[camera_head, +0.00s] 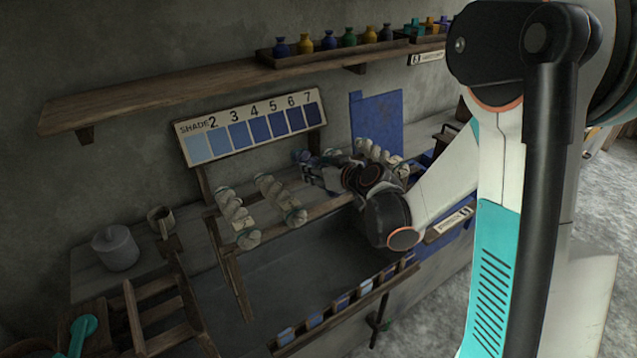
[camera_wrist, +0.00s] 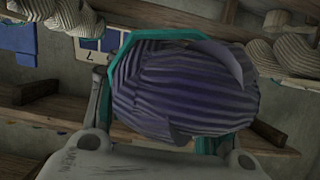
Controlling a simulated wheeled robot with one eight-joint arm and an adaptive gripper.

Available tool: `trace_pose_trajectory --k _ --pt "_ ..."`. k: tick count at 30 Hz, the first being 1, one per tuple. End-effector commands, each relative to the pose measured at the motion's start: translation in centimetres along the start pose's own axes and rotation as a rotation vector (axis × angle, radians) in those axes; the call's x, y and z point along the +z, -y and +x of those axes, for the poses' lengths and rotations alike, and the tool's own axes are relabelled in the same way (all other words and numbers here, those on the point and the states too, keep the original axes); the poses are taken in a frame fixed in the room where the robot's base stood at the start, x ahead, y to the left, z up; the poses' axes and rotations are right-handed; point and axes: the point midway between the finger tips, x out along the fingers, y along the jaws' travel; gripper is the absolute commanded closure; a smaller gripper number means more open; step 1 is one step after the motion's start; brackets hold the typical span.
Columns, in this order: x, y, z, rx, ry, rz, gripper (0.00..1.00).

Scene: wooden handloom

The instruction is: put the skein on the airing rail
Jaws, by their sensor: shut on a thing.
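In the head view, only a small blue part of the skein (camera_head: 301,156) shows at the fingertips. The wooden airing rail (camera_head: 325,207) runs under the shade card, with pale skeins (camera_head: 278,193) hanging over it. My gripper is above the rail, between the pale skeins at left and those at right (camera_head: 378,155). I cannot tell whether the held skein touches the rail.
The shade card (camera_head: 252,127) stands just behind the rail. A blue panel (camera_head: 377,122) is behind my wrist. A dark vat (camera_head: 290,262) lies below, with a rack of blue samples (camera_head: 340,302) along its front.

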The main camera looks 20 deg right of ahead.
Motion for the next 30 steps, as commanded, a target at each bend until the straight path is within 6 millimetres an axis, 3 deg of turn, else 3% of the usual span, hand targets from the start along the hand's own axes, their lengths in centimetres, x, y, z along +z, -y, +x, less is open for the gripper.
trace_pose_trajectory --k 7,20,21,22,23,30 --pt "3.3 0.0 1.4 0.0 0.0 0.0 0.8" --pt "3.9 0.0 1.6 0.0 0.0 0.0 0.8" --pt "3.8 0.0 1.6 0.0 0.0 0.0 0.43" --pt "3.7 0.0 1.6 0.0 0.0 0.0 0.36" --pt "3.7 0.0 1.5 0.0 0.0 0.0 0.32" --pt "3.7 0.0 1.5 0.0 0.0 0.0 0.32"
